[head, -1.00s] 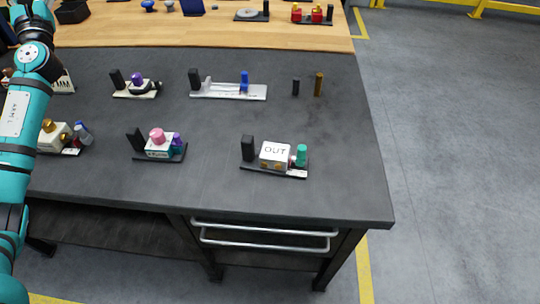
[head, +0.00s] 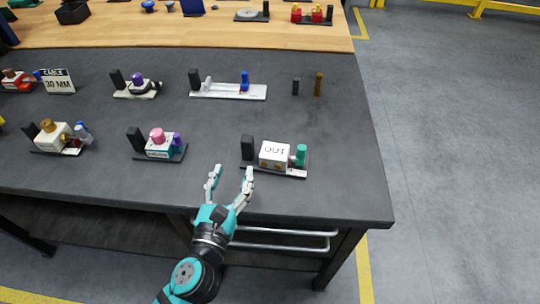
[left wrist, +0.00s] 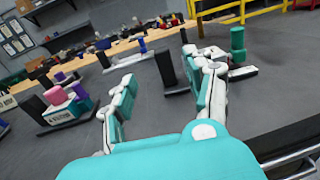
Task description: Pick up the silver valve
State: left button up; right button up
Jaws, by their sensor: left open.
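No single part stands out clearly as the silver valve. A silver-grey piece (head: 70,140) sits on the unit with a white box and gold knob at the left of the dark table. A pale silver plate (head: 230,91) with a blue knob lies at the back middle. My left gripper (head: 232,172) is open and empty at the front of the table, just left of and in front of the white OUT box (head: 274,155). In the left wrist view the open fingers point towards the OUT unit's black block (left wrist: 167,68). My right gripper is not in view.
A pink-knobbed unit (head: 158,145) stands left of my left gripper. A green knob (head: 301,153) is on the OUT unit's right end. Two small posts, black (head: 296,86) and brown (head: 318,84), stand at the back right. The table's right front area is clear.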

aim_at(245, 143)
pick_arm(q)
jog(key=w, duration=0.4)
jog(key=w+d, duration=0.1)
jog(key=w, duration=0.6)
jog(key=shift+w+d+f, duration=0.1)
jog(key=shift+w+d, duration=0.2)
jog(key=shift+w, duration=0.1)
jog(key=shift+s, duration=0.15)
jog(key=shift+c, duration=0.9)
grip_shut()
